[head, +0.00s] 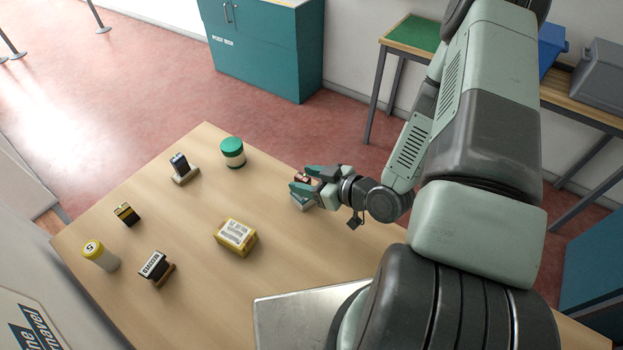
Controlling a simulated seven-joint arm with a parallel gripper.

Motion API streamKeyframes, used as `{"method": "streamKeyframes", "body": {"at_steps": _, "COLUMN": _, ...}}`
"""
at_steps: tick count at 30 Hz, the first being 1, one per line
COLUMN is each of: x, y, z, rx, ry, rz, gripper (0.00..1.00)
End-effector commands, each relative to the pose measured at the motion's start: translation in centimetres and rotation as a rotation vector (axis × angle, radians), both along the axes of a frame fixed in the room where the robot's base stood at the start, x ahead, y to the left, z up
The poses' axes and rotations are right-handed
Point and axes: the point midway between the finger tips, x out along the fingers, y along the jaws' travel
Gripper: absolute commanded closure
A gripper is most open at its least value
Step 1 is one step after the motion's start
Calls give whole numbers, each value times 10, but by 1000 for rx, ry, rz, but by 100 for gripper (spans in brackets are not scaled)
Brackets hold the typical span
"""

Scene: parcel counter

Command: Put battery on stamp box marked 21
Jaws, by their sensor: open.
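A small black block with a gold-brown top (127,214), which looks like the battery, stands at the left of the table. A yellow box with a white printed label (236,237) lies near the middle; its print is too small to read. No number 21 is legible on anything, so I cannot tell which thing is the stamp box. My gripper (301,179) is open over the right part of the table, far from the black block. A small dark red thing shows between its fingertips, with a grey piece (299,203) below; the fingers hide much of both.
A yellow-and-white cylinder marked 5 (100,256) and a black labelled stamp-like block (154,266) stand at the front left. A dark upright piece on a base (182,168) and a green-lidded jar (232,152) stand at the back. A metal plate (290,318) lies at the front.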

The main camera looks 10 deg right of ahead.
Motion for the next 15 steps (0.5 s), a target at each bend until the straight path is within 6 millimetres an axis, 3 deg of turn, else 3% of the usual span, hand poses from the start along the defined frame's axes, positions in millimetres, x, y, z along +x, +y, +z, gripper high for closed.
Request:
{"method": "streamKeyframes", "body": {"at_steps": 5, "x": -8, "y": -9, "z": 7, "rx": -2, "ry": 1, "rz": -3, "gripper": 47}}
{"method": "streamKeyframes", "body": {"at_steps": 15, "x": -55, "y": -56, "z": 35, "rx": -1, "ry": 0, "rz": -6, "gripper": 47}}
